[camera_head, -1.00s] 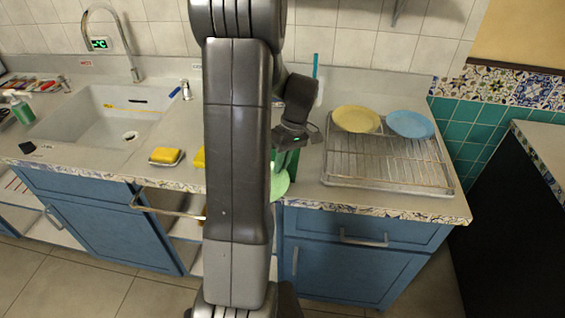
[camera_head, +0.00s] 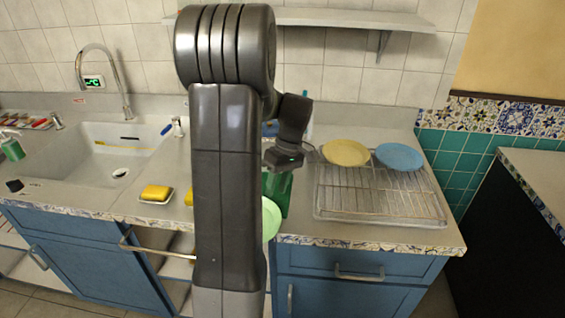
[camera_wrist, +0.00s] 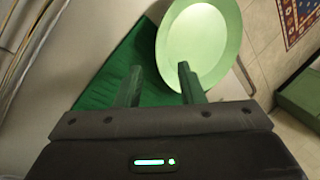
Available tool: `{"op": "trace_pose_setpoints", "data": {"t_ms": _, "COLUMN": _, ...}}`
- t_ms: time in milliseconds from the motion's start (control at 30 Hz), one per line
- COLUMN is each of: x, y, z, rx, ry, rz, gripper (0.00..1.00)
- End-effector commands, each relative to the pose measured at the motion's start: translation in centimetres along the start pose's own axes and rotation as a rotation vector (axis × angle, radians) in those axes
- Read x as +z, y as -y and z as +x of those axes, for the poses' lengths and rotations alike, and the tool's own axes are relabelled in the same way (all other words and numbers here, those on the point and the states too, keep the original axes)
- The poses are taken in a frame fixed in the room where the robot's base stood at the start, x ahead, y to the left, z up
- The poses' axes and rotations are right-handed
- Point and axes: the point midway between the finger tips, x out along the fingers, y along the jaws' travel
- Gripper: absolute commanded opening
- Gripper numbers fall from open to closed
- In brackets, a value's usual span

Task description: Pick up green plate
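The light green plate (camera_head: 270,219) is at the front edge of the counter, partly hidden behind my arm in the head view. In the wrist view the plate (camera_wrist: 203,42) is ahead of the fingers, partly over a dark green cloth-like piece (camera_wrist: 97,88), and its right part reaches past the counter edge over the floor. My gripper (camera_wrist: 159,76) is open with its two dark green fingers apart. Nothing is between them, and the plate's near rim appears close to the right fingertip. Whether they touch cannot be told. In the head view my gripper (camera_head: 284,160) is above and behind the plate.
A wire rack (camera_head: 380,205) with a yellow plate (camera_head: 345,152) and a blue plate (camera_head: 399,157) stands to the right. A yellow sponge (camera_head: 156,192) on a dish and the sink (camera_head: 90,158) are to the left. A shelf (camera_head: 350,19) hangs above.

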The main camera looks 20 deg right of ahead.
Motion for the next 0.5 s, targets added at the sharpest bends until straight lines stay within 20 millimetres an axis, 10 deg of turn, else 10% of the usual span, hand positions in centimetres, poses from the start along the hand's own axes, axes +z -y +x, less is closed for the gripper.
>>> {"op": "trace_pose_setpoints", "data": {"t_ms": 500, "x": 0.0, "y": 0.2, "z": -9.0, "rx": -0.001, "ry": -0.001, "rz": -0.001, "gripper": 0.35}}
